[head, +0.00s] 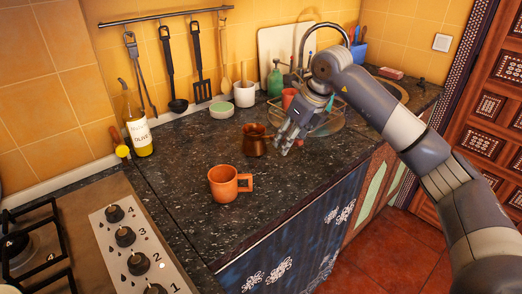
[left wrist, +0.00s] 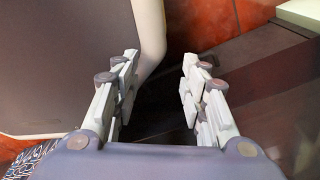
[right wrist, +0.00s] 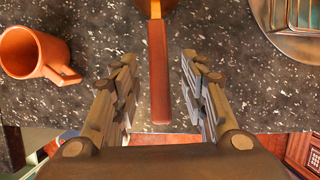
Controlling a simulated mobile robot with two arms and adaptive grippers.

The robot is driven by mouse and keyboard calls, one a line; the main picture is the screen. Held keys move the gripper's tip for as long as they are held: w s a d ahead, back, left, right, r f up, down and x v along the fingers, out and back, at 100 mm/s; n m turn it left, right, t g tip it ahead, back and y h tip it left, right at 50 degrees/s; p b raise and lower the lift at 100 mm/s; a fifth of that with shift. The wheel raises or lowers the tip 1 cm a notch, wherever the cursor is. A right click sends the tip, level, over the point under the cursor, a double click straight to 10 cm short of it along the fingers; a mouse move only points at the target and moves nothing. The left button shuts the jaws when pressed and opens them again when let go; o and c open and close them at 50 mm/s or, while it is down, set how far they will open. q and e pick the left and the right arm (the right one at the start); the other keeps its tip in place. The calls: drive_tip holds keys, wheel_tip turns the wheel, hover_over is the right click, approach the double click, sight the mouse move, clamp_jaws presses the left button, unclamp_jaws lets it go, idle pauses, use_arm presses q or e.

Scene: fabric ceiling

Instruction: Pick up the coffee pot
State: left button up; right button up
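The coffee pot (head: 255,145) is a small copper-brown pot standing on the dark speckled counter. In the right wrist view its brown handle (right wrist: 158,75) runs toward me, and the pot's body is mostly cut off at the top edge. My right gripper (head: 284,140) is just right of the pot in the head view. In the right wrist view its open fingers (right wrist: 158,62) lie on either side of the handle, with gaps and no visible contact. My left gripper (left wrist: 160,57) is open and empty, seen only in the left wrist view.
An orange mug (head: 223,185) stands left of the pot and also shows in the right wrist view (right wrist: 32,52). A wire dish rack (head: 328,122) is behind my right gripper. An olive oil bottle (head: 138,125) and hob (head: 85,235) are left. The counter's front edge is near.

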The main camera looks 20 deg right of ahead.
drive_tip(key=shift+w+a+f, duration=0.1)
drive_tip(key=shift+w+f, duration=0.15)
drive_tip(key=shift+f, duration=0.4)
drive_tip(key=shift+r, duration=0.1)
clamp_jaws()
use_arm(q)
drive_tip(key=shift+s+a+f, duration=0.1)
drive_tip(key=shift+s+f, duration=0.15)
drive_tip(key=shift+s, duration=0.25)
drive_tip(key=shift+s+f, duration=0.25)
drive_tip(key=shift+s, duration=0.2)
drive_tip(key=shift+w, duration=0.15)
use_arm(e)
drive_tip(key=shift+w+r, duration=0.1)
drive_tip(key=shift+r, duration=0.5)
use_arm(q)
drive_tip(key=shift+w, duration=0.1)
use_arm(e)
wheel_tip(320, 180, up, 9)
drive_tip(key=shift+f, duration=0.1)
